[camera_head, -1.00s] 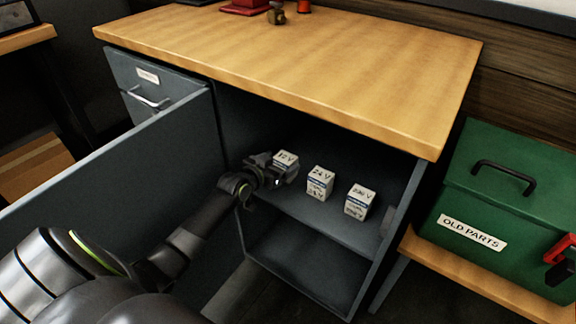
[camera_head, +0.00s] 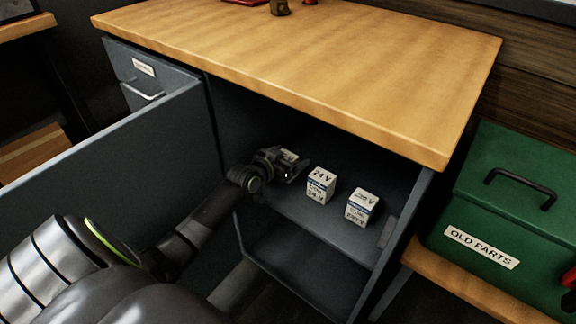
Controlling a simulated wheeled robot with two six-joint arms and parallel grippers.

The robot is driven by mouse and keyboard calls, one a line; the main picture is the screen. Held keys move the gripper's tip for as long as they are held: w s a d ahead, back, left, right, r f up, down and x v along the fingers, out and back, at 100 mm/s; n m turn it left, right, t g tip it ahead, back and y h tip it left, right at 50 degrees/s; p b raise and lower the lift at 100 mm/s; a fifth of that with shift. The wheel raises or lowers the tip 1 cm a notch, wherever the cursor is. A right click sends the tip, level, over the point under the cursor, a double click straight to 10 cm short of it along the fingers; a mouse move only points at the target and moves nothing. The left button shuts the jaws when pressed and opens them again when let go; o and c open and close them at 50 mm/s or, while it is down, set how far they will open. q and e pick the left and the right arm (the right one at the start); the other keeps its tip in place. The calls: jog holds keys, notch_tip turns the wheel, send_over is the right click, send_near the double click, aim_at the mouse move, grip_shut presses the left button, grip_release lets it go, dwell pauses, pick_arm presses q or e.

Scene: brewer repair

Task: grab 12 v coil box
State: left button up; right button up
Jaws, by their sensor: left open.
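Three small white boxes stand in a row on the upper shelf (camera_head: 318,228) of the open cabinet. The leftmost, the 12 V coil box (camera_head: 289,156), is mostly hidden behind my left gripper (camera_head: 290,172); only a bit of its top shows. The 24 V box (camera_head: 320,185) is in the middle, and the box whose label looks like 220 V or 230 V (camera_head: 361,207) is on the right. My left gripper is open and reaches into the cabinet at the 12 V box. I cannot tell whether its fingers touch the box. My right gripper is not in view.
The cabinet door (camera_head: 110,165) stands open on the left, beside my left arm. The wooden worktop (camera_head: 300,60) overhangs the shelf. A green "OLD PARTS" toolbox (camera_head: 500,190) stands on a low wooden bench (camera_head: 470,290) at the right.

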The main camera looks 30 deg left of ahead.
pick_arm(q)
jog(key=shift+c, duration=0.4)
jog(key=c, duration=1.1)
jog(key=shift+r, duration=0.1)
